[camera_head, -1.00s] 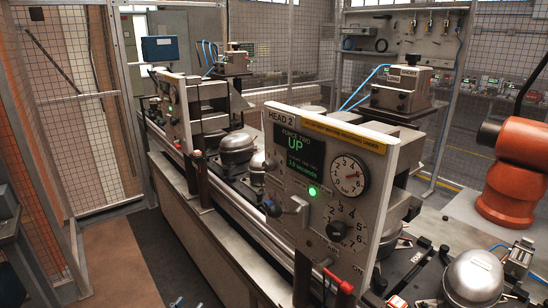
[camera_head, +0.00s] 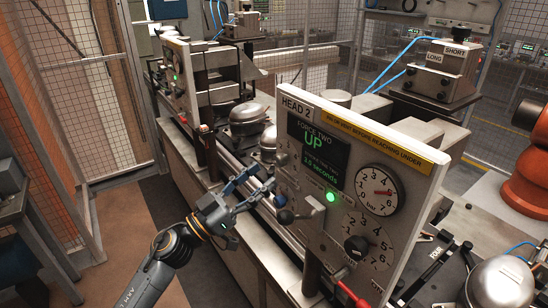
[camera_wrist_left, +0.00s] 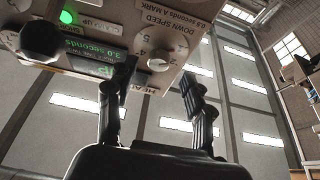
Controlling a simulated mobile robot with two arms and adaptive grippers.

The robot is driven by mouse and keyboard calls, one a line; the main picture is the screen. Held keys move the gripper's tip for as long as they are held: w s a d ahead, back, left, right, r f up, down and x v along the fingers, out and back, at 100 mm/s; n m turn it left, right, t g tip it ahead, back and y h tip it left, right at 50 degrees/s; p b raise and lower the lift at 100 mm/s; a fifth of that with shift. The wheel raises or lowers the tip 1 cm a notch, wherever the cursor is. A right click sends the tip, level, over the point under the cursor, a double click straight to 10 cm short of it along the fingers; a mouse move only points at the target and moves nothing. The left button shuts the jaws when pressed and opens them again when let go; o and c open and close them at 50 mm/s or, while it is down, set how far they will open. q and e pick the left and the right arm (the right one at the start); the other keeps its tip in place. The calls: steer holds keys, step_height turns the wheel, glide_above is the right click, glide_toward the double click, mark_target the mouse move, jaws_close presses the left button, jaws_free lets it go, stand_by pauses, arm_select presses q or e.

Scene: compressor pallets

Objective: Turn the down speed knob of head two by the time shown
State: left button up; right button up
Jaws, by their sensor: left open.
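The HEAD 2 panel (camera_head: 352,180) stands right of centre in the head view. Its display (camera_head: 318,158) reads "UP" and "3.0 seconds", with a lit green lamp (camera_head: 330,197) below. In the left wrist view a pale round knob (camera_wrist_left: 158,64) sits on a numbered dial marked "DOWN SPEED" and "seconds A MARK". My left gripper (camera_head: 256,181) is open and empty just left of the panel's left edge. In the wrist view its fingers (camera_wrist_left: 155,96) straddle the line to the knob without visible contact. My right gripper is not in view.
A pressure gauge (camera_head: 377,190) and a black knob (camera_head: 356,245) on a numbered dial are on the panel front. A lever (camera_head: 300,212) juts out below the lamp. Domed compressors (camera_head: 250,117) stand behind. Open floor (camera_head: 120,235) lies at the left.

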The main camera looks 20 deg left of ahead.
mark_target(276, 165)
arm_select(q)
steer(key=p+x, duration=0.1)
steer(key=x, duration=0.3)
steer(key=shift+r, duration=0.15)
steer(key=shift+w+d+r, duration=0.1)
steer(key=shift+w+d, duration=0.15)
steer(key=shift+w, duration=0.05)
jaws_close()
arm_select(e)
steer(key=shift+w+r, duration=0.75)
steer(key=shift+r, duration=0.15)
